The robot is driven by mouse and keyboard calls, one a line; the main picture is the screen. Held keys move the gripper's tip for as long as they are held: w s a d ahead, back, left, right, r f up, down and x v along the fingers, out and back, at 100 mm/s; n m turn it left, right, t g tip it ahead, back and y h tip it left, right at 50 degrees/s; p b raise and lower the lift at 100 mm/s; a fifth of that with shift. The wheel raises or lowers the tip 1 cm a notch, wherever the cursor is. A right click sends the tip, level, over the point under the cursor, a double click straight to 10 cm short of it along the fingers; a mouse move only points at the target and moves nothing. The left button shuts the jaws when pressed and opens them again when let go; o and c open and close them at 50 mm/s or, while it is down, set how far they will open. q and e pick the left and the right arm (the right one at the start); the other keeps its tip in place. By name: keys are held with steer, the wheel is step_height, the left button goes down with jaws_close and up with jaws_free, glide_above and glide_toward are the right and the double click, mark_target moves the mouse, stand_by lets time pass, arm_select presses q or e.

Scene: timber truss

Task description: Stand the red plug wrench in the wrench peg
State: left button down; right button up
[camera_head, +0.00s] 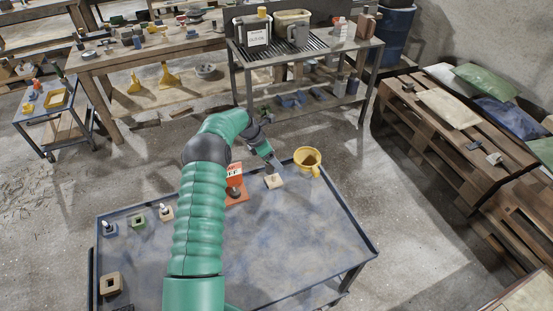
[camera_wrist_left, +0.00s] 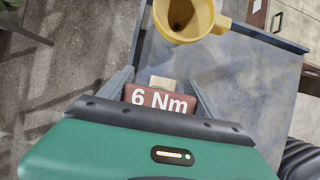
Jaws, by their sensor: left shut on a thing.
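My left gripper (camera_wrist_left: 160,98) is shut on a dark red block marked "6 Nm", which I take as the red plug wrench (camera_wrist_left: 160,98). In the head view the gripper (camera_head: 274,164) is low over the table and the wrench cannot be made out. A pale wooden block (camera_head: 273,182) lies just below the fingertips. In the wrist view a pale wooden piece (camera_wrist_left: 161,82) with a bit of green shows just beyond the wrench; contact cannot be told. No peg is clearly seen there, and I cannot tell which fixture is the wrench peg. My right gripper is not in view.
An orange-red stand (camera_head: 237,183) with a dark knob is partly behind my arm. Small blocks (camera_head: 137,221) and a square wooden block (camera_head: 111,284) are at left. The blue-grey table (camera_head: 300,235) is clear at right.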

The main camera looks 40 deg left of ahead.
arm_select(q)
steer(key=shift+d+f, duration=0.5)
steer(key=shift+d+r+p, duration=0.2)
steer(key=shift+r+p, duration=0.4)
steer(key=shift+r, duration=0.2)
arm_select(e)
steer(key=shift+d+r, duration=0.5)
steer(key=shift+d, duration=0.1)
arm_select(q)
steer(key=shift+a, duration=0.1)
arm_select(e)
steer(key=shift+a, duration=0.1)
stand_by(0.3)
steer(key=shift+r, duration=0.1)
